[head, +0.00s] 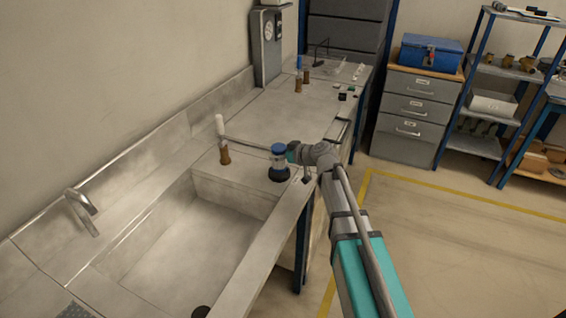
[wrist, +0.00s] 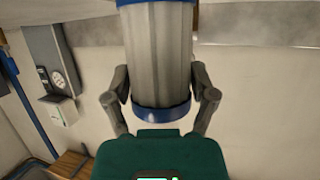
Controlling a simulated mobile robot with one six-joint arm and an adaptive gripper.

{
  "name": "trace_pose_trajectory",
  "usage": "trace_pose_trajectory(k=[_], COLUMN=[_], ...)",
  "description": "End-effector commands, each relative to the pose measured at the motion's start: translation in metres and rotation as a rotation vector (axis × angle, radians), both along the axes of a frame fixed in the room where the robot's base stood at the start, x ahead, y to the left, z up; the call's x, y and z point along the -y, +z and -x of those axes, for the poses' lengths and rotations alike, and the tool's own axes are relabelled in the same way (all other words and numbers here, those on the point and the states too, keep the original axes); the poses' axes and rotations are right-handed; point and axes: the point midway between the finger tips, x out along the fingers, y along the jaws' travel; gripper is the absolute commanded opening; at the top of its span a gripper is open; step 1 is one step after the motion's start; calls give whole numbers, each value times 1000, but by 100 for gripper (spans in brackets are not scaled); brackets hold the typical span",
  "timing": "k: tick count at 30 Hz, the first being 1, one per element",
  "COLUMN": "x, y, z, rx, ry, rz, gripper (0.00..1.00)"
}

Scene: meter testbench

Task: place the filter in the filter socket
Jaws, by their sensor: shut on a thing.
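The filter (wrist: 160,55) is a pale ribbed cylinder with blue end caps. It fills the upper middle of the wrist view, between the two fingers of my gripper (wrist: 162,92), which is shut on it. In the head view the filter (head: 278,160) is small and looks upright at the bench's front edge, with my gripper (head: 291,153) at its right side. A dark round base (head: 279,174), perhaps the filter socket, shows directly under it. I cannot tell whether the filter touches this base or sits in it.
A brown piece with a white top (head: 223,145) stands left of the filter. A sink (head: 190,255) with a faucet (head: 82,208) lies nearer. Brown-based pieces (head: 298,84) and a grey gauge unit (head: 267,45) stand farther back. The middle bench top (head: 275,110) is mostly clear.

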Motion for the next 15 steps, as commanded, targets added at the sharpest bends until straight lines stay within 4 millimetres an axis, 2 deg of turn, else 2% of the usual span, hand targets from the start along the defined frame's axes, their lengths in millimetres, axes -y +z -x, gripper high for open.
trace_pose_trajectory(k=[8, 15], x=[-1, -1], y=[-13, -33], z=[-10, -8], rx=[0, 0], ry=[0, 0], rz=[0, 0], gripper=[18, 18])
